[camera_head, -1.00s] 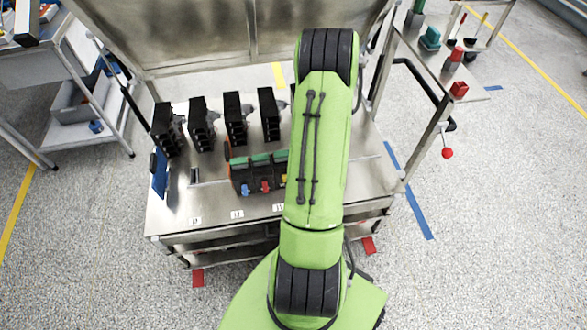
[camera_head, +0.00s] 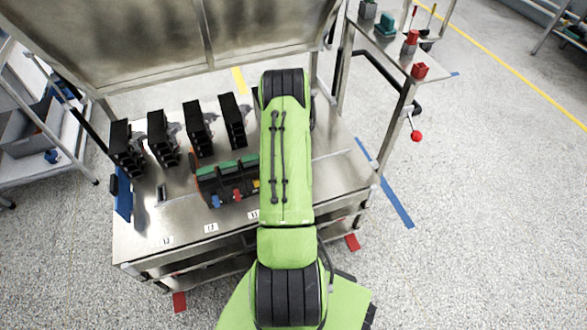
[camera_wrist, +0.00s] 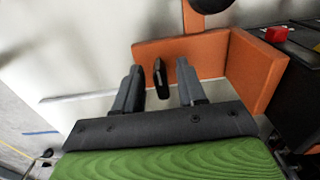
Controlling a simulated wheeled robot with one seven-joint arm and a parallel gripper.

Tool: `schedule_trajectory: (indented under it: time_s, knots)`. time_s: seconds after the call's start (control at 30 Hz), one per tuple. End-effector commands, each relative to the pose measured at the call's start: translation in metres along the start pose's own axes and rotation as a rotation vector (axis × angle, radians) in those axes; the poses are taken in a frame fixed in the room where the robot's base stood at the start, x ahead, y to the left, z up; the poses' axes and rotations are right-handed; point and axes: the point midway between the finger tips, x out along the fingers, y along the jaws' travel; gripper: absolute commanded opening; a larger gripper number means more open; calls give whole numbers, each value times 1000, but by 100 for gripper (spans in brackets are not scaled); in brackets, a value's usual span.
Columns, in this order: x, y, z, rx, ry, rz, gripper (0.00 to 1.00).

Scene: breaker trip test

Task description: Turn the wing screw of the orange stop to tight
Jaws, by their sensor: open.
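The orange stop (camera_wrist: 262,68) shows in the wrist view as an upright angled piece on the pale metal surface. Its dark wing screw (camera_wrist: 161,78) stands in front of the orange face, with the wing seen nearly edge-on. My gripper (camera_wrist: 158,88) is open, with one grey finger on each side of the wing screw and gaps visible between them. I cannot tell how far the fingertips reach past the wing. In the head view my green arm hides the gripper and the wing screw.
A black breaker block with green tops (camera_head: 228,182) sits on the steel bench (camera_head: 140,240). Several black modules (camera_head: 198,128) stand behind it. A raised steel panel (camera_head: 150,45) backs the bench. In the wrist view, a dark block with a red part (camera_wrist: 277,34) sits close right of the stop.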

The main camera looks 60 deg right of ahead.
Motion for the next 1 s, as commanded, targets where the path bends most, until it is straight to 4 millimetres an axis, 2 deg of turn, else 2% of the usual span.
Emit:
schedule_trajectory:
  time_s: [0.17,0.43,0.77,1.0]
  knots:
    - [-1,0,0,0,1,0,40]
    - [-1,0,0,0,0,0,0]
    - [-1,0,0,19,0,0,0]
    - [-1,-1,0,126,1,0,0]
